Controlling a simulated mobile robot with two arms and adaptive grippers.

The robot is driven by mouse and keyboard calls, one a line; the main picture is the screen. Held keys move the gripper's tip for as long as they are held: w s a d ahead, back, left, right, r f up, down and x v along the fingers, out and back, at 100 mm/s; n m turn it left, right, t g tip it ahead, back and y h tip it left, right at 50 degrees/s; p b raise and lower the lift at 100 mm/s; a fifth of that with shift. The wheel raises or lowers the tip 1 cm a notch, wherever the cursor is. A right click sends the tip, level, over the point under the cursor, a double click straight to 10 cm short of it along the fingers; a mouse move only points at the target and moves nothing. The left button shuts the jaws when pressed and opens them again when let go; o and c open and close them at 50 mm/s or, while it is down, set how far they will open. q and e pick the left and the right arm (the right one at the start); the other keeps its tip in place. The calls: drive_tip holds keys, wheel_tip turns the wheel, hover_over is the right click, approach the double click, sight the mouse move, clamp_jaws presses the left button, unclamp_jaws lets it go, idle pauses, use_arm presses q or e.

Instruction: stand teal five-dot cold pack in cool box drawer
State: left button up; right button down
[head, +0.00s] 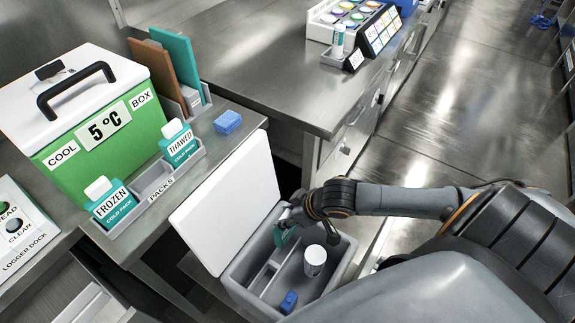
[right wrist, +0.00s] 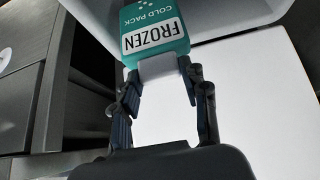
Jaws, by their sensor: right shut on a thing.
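My right gripper (head: 298,212) is shut on the white cap of a teal cold pack (head: 285,237), at the far left part of an open grey bin (head: 338,279). In the right wrist view the gripper (right wrist: 162,80) grips the cap, and the teal pack (right wrist: 150,18) reads FROZEN, COLD PACK. Pale dots show at its cut-off edge; I cannot count them all. Whether it touches the bin floor is hidden. My left gripper is out of view.
The bin's white lid (head: 225,205) stands open on its left. A white cylinder (head: 315,260) and a blue block (head: 288,302) are inside the bin. A green cool box (head: 95,135) and another blue block (head: 228,122) are on the bench.

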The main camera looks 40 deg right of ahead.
sight(290, 237)
wheel_tip(290, 237, down, 13)
drive_tip(key=shift+r+b, duration=0.1)
drive_tip(key=shift+b, duration=0.8)
drive_tip(key=c, duration=0.7)
unclamp_jaws()
drive_tip(key=p+v, duration=0.2)
drive_tip(key=v, duration=1)
